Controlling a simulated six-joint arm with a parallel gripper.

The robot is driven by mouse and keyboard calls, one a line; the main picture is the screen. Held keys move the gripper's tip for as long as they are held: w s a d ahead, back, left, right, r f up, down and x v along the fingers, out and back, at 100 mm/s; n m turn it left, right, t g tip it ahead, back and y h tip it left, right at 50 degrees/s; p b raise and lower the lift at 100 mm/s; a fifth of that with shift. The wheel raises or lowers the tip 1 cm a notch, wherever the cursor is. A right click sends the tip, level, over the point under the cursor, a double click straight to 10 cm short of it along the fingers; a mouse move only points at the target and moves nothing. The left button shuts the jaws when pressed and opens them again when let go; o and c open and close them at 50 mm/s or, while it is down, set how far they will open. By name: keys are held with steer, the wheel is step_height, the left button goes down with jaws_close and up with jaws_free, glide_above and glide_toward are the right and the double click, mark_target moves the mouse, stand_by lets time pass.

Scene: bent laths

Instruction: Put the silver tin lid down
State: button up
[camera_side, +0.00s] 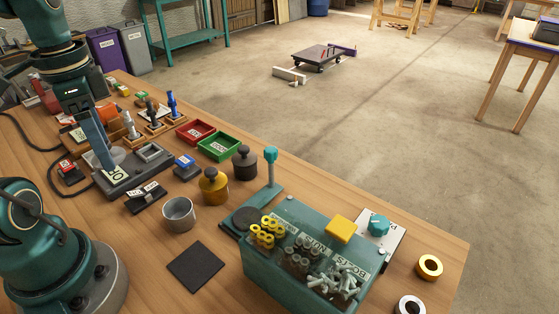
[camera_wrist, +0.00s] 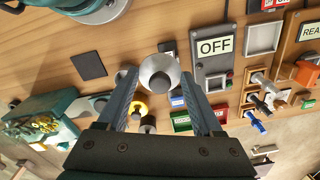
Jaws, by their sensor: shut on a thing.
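The silver tin lid (camera_wrist: 160,72) is a round grey disc with a small knob, held between the fingertips of my gripper (camera_wrist: 158,80) in the wrist view. In the side view my gripper (camera_side: 108,165) hangs over the grey panel with the OFF label, and the lid (camera_side: 118,155) shows only partly behind a finger. The fingers are shut on the lid. An open silver tin (camera_side: 178,213) stands on the bench, right of the gripper in the side view. In the wrist view the tin is mostly hidden by the lid and left finger.
A dark square pad (camera_side: 195,266) lies flat near the front, with bare wood around it. A yellow weight (camera_side: 213,187) and a dark weight (camera_side: 244,163) stand behind the tin. A teal bin of bolts (camera_side: 305,260) is at right. Red (camera_side: 195,132) and green (camera_side: 219,147) trays lie farther back.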

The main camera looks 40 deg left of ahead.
steer(key=d+f+m, duration=0.2)
steer(key=d+m, duration=0.3)
steer(key=m, duration=0.5)
glide_above(195, 265)
step_height(195, 265, down, 7)
steer(key=shift+r, duration=0.1)
steer(key=shift+f, duration=2.05)
steer(key=shift+f, duration=0.1)
steer(key=o, duration=1.3)
